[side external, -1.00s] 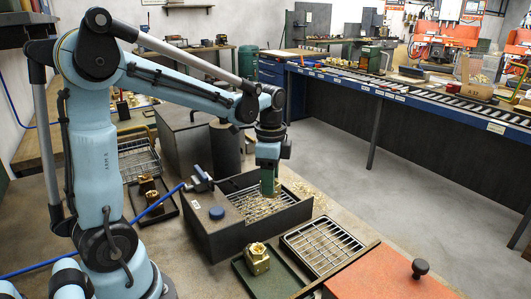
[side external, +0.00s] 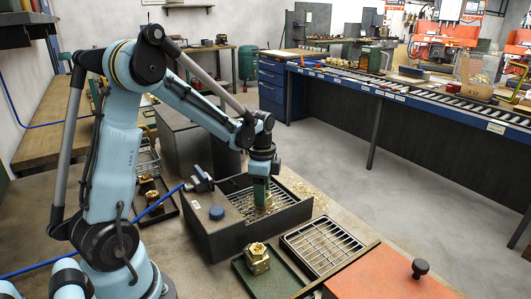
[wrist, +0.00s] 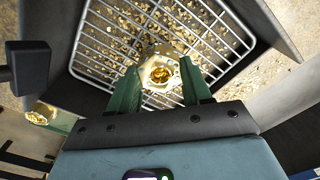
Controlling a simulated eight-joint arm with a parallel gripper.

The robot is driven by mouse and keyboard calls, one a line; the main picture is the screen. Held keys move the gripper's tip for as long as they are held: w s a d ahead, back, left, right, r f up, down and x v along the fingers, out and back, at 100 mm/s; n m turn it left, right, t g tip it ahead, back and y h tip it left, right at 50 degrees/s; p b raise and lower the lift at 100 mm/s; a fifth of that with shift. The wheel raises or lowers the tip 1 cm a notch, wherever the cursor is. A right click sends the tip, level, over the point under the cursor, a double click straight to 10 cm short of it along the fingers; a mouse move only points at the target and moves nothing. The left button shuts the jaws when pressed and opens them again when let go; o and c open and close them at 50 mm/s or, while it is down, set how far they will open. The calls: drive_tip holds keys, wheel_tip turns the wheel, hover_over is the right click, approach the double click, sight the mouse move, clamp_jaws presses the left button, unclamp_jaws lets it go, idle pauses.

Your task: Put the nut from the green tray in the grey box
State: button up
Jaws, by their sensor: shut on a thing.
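My gripper (side external: 262,197) is inside the grey box (side external: 222,247), over its wire rack (wrist: 105,62). In the wrist view, its green fingers (wrist: 160,92) are shut on a brass nut (wrist: 160,70). I cannot tell whether this nut touches the rack. Another brass nut (side external: 257,252) sits in the green tray (side external: 285,284), in front of the grey box. A brass piece also shows in the wrist view at the lower left (wrist: 40,114).
A black tray (side external: 165,216) with brass parts is left of the box. A dark tray with a metal grate (side external: 322,246) is right of the green tray. An orange-red lid (side external: 385,275) with a black knob is front right. A blue hose (side external: 160,202) runs left.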

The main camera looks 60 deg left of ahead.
drive_tip(key=shift+f, duration=0.1)
drive_tip(key=o, duration=1.4)
wheel_tip(320, 180, up, 12)
drive_tip(key=s+d+n+t, duration=0.2)
drive_tip(key=d+n, duration=0.1)
drive_tip(key=d, duration=0.1)
drive_tip(key=s+d+f+n+t, duration=0.1)
drive_tip(key=s+d+n+t, duration=0.1)
drive_tip(key=d, duration=0.3)
drive_tip(key=s+d+f+n+t, duration=0.1)
drive_tip(key=s+d+n+t, duration=0.2)
drive_tip(key=d+n, duration=0.1)
drive_tip(key=shift+s+d, duration=0.25)
drive_tip(key=shift+d, duration=0.25)
